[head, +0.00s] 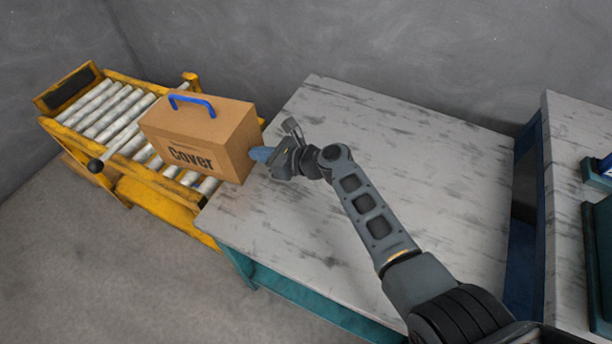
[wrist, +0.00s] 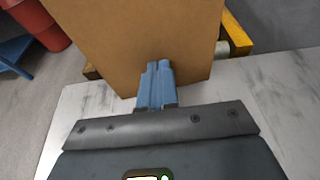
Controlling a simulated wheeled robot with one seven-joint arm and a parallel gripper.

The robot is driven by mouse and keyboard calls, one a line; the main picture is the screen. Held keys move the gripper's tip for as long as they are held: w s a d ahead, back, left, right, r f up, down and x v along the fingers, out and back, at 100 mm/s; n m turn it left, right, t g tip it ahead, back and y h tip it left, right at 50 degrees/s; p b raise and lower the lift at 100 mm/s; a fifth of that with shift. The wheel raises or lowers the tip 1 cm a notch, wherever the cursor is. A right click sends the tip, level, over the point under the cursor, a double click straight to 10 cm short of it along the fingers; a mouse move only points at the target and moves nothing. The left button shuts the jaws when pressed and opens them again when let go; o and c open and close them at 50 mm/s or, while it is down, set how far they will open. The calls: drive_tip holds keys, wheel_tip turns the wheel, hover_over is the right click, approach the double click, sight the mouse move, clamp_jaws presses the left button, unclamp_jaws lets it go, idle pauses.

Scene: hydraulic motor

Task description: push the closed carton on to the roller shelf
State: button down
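The closed carton (head: 202,138) is brown, marked "Cover", with a blue handle on top. It sits upright, mostly over the rollers of the yellow roller shelf (head: 120,110), with its right end by the table's left edge. My gripper (head: 261,154) is at the carton's right side, low on that face. In the wrist view the two blue fingers (wrist: 158,80) lie together with no object between them, their tips at or very near the carton's plain face (wrist: 135,40). Whether they touch cannot be told for sure. Part of the shelf is hidden behind the carton.
The pale worn table (head: 400,130) is bare around my arm. A second table (head: 580,130) with teal items stands at the right. A black ball-ended lever (head: 96,165) sticks out at the shelf's front. A red bin (wrist: 38,22) shows in the wrist view.

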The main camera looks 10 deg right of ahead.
sight(251, 144)
drive_tip(key=shift+w+a, duration=0.4)
drive_tip(key=shift+w+a+b, duration=2.6)
drive_tip(key=shift+a+b, duration=0.15)
drive_tip(key=shift+a, duration=0.05)
drive_tip(key=shift+d, duration=0.1)
drive_tip(key=shift+s+d+r+p, duration=0.1)
drive_tip(key=shift+s+d+p, duration=0.25)
drive_tip(key=shift+p, duration=0.25)
drive_tip(key=shift+s+d+p, duration=0.4)
drive_tip(key=shift+d+p, duration=0.1)
drive_tip(key=shift+d, duration=0.15)
drive_tip(key=shift+s+d+p, duration=0.35)
drive_tip(key=shift+d+p, duration=0.15)
drive_tip(key=shift+d, duration=0.1)
wheel_tip(251, 144, up, 10)
drive_tip(key=p, duration=0.9)
drive_tip(key=shift+p, duration=0.4)
